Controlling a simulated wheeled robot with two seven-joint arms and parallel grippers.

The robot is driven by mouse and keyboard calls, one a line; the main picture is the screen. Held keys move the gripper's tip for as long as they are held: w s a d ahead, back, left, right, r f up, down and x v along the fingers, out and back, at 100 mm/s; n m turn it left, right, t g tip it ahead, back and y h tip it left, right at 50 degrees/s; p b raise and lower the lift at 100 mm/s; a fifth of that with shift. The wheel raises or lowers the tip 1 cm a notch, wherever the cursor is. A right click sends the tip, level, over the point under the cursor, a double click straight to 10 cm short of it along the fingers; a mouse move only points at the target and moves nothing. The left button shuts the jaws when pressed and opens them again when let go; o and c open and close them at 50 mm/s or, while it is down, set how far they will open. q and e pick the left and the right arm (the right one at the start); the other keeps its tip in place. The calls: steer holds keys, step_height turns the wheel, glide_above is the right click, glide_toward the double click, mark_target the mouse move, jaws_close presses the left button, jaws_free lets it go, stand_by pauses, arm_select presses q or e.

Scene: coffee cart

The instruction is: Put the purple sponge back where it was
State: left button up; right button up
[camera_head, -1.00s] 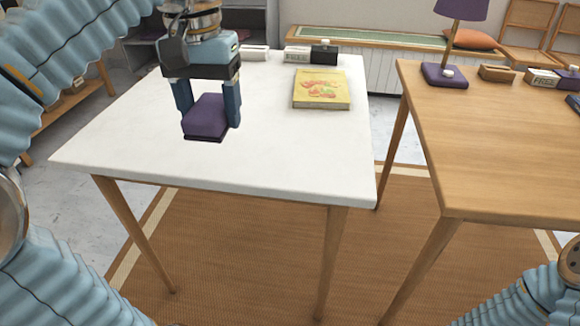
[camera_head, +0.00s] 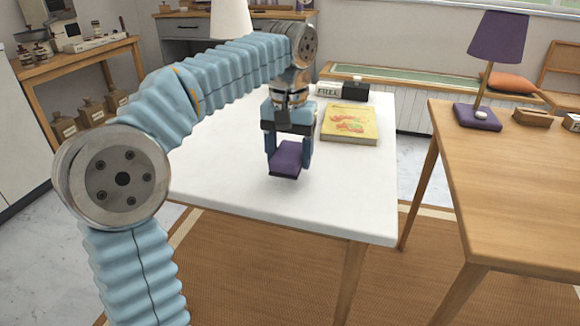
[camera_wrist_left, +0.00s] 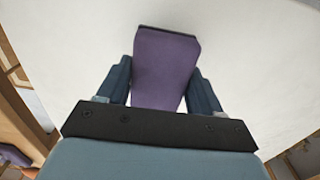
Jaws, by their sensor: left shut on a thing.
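The purple sponge (camera_head: 286,159) is between the two fingers of my left gripper (camera_head: 288,158), over the front part of the white table (camera_head: 230,196). The left gripper is shut on it and points down. In the left wrist view the sponge (camera_wrist_left: 165,65) shows between both fingers of the gripper (camera_wrist_left: 165,85), with white tabletop around it. I cannot tell whether the sponge touches the table or is held just above it. My right gripper is not in view.
A yellow book (camera_head: 350,124) lies just right of the gripper on the white table. A black-topped box (camera_head: 354,90) and a white box (camera_head: 328,90) stand behind. A wooden table (camera_head: 500,170) with a purple lamp (camera_head: 498,40) is at the right, across a gap.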

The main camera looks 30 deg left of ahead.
mark_target(290, 151)
arm_select(q)
steer(key=shift+w+f+b, duration=0.15)
steer(key=shift+f+b, duration=0.25)
steer(key=shift+f, duration=1.35)
steer(key=shift+f, duration=0.2)
steer(key=o, duration=1)
steer(key=shift+r, duration=0.1)
step_height(290, 151, up, 12)
steer(key=p, duration=0.4)
steer(key=shift+r, duration=0.15)
